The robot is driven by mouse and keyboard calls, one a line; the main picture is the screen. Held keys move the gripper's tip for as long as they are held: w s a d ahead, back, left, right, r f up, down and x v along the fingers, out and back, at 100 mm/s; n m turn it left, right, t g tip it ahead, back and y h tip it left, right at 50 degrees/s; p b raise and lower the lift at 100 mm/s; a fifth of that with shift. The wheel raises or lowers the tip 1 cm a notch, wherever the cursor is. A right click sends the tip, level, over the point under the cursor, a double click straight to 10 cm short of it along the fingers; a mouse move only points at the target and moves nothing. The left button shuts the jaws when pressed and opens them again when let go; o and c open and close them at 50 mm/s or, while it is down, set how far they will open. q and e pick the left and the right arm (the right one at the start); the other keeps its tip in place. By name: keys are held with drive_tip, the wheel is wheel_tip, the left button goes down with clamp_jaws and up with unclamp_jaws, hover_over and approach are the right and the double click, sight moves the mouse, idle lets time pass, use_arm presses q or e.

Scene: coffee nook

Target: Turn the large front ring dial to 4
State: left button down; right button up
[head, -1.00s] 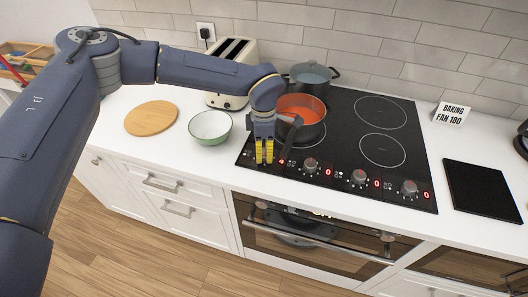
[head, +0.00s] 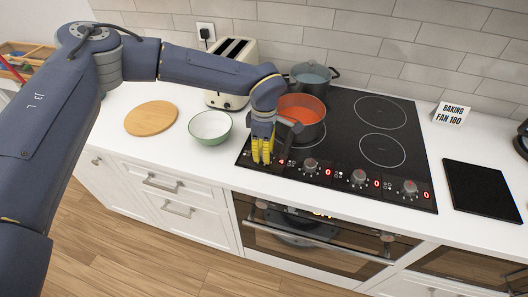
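The cooktop (head: 345,179) has a row of dials along its front edge. Three dials are in plain view: one (head: 310,165) left of centre, one (head: 358,177) in the middle and one (head: 409,187) at the right. Each has a red 0 beside it. My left gripper (head: 262,158) points down at the left end of this row, its yellow fingers low over the panel. The dial there is hidden behind the fingers, so I cannot tell whether they touch or grip it. A red digit (head: 281,161) beside them is partly covered and unreadable. My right gripper is not in view.
An orange-filled pan (head: 302,108) stands close behind my gripper, its dark handle beside the fingers. A grey pot (head: 312,77) is further back. A green-rimmed bowl (head: 210,127), toaster (head: 229,75) and round board (head: 151,117) are left. A sign (head: 452,114) reads BAKING FAN 180.

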use_arm(q)
drive_tip(key=c, duration=1)
unclamp_jaws()
drive_tip(key=shift+a, duration=0.1)
drive_tip(key=shift+o, duration=0.2)
wheel_tip(320, 180, up, 12)
drive_tip(key=shift+w, duration=0.3)
